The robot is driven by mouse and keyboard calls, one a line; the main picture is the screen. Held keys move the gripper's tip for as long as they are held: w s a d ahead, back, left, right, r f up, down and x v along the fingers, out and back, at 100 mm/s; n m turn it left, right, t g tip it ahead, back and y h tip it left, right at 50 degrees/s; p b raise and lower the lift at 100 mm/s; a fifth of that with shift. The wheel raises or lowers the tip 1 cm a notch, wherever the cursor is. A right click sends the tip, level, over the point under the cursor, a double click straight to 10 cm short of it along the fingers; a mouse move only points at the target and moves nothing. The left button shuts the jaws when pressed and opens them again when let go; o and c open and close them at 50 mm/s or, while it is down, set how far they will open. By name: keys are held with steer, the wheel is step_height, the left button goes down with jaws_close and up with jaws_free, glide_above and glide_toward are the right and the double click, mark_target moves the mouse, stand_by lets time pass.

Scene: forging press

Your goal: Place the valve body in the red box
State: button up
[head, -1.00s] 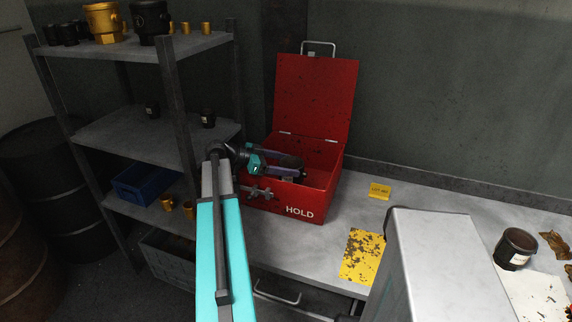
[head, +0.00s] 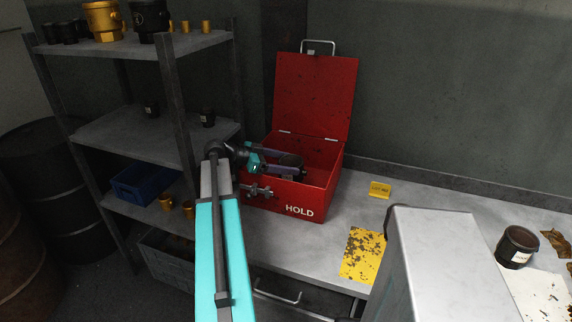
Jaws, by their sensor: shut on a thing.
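The red box (head: 318,194), marked HOLD, stands open on the bench with its lid (head: 314,97) raised at the back. My arm reaches over its left wall. My gripper (head: 294,172) is inside the box opening, pointing right and down. It is shut on a dark thing, likely the valve body, which is mostly hidden by the gripper and the box wall, so I cannot tell whether it touches the box floor.
A yellow tag (head: 380,189) and a worn yellow sheet (head: 361,254) lie on the bench to the right. A dark cup-shaped part (head: 517,246) stands at far right. A metal shelf (head: 150,140) with dark and brass parts stands close on the left.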

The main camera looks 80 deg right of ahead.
steer(key=shift+s+a+f, duration=0.1)
steer(key=shift+a+f, duration=0.2)
steer(key=shift+f, duration=0.5)
steer(key=o, duration=2.1)
steer(key=shift+f, duration=0.15)
steer(key=shift+c, duration=0.2)
steer(key=shift+r+p, duration=0.3)
steer(key=shift+p, duration=0.05)
steer(key=shift+r+p, duration=0.3)
steer(key=shift+p, duration=0.15)
steer(key=b+v, duration=0.2)
steer(key=v, duration=1)
steer(key=shift+d+r+b, duration=0.3)
steer(key=shift+r, duration=0.15)
